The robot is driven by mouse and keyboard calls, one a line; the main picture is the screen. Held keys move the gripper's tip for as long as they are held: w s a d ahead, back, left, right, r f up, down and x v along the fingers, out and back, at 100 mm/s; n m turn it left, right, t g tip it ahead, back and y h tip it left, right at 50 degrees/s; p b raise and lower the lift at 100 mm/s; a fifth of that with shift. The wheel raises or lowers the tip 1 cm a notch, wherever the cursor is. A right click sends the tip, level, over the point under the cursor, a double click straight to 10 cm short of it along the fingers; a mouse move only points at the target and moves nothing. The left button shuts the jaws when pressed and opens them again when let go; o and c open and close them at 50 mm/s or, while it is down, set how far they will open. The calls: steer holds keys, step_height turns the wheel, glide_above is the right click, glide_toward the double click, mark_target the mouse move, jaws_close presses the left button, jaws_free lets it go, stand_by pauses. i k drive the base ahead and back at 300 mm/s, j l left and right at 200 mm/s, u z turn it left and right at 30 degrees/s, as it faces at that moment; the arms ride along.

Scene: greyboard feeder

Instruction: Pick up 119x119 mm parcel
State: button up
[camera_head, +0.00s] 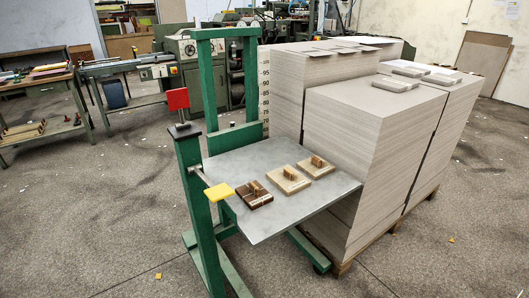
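Three flat square parcel-like blocks lie in a row on the grey metal table (262,226) of a green frame. The nearest one is dark brown (245,199), the middle one is light wood-coloured (294,187), and the farthest is also light (324,174). Each has a small raised wooden piece on top. I cannot tell from their looks which is the 119x119 mm parcel. My gripper is not in view.
Tall greyboard stacks (362,142) on a pallet stand close to the table's right side. A green post carries a red plate (177,99), and a yellow plate (220,192) juts over the table's left edge. Machines stand behind.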

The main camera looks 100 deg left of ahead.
mark_target(315, 166)
steer(key=i+j+u, duration=0.15)
steer(key=u, duration=0.3)
steer(key=i+u, duration=0.3)
steer(key=u, duration=0.2)
steer(key=i+u, duration=0.25)
steer(key=u, duration=0.2)
steer(key=i+j, duration=0.25)
steer(key=i, duration=0.25)
steer(key=i+j+u, duration=0.1)
steer(key=i, duration=0.35)
steer(key=j, duration=0.1)
